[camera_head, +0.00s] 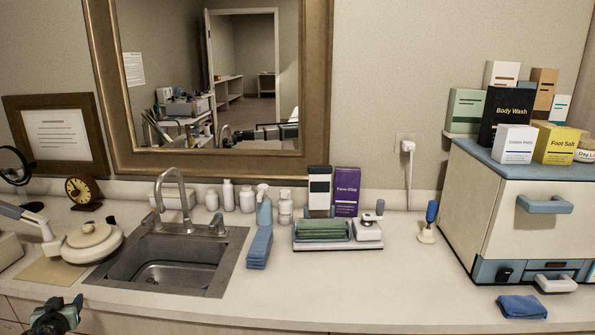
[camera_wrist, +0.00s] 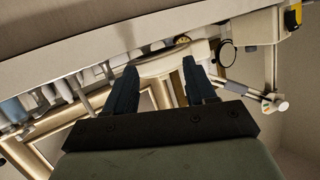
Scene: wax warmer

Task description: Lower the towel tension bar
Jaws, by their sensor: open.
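No part is clearly recognisable as the towel tension bar. A small tray (camera_head: 338,246) at mid-counter holds folded green towels (camera_head: 322,228), with a small white unit with an upright lever (camera_head: 367,228) at its right end. A white cabinet (camera_head: 519,215) with a blue bar handle (camera_head: 544,205) stands at the right; a folded blue towel (camera_head: 521,306) lies in front of it. My gripper (camera_head: 56,316) is at the bottom left, in front of the counter edge, far from these. Its dark fingers are apart and empty in the wrist view (camera_wrist: 160,80).
A sink (camera_head: 165,265) with a tall faucet lies left of the tray, with a blue cloth (camera_head: 259,248) on its right rim. A round lidded pot (camera_head: 91,242) stands left of the sink beside a white jointed arm (camera_head: 25,216). Counter between tray and cabinet is mostly clear.

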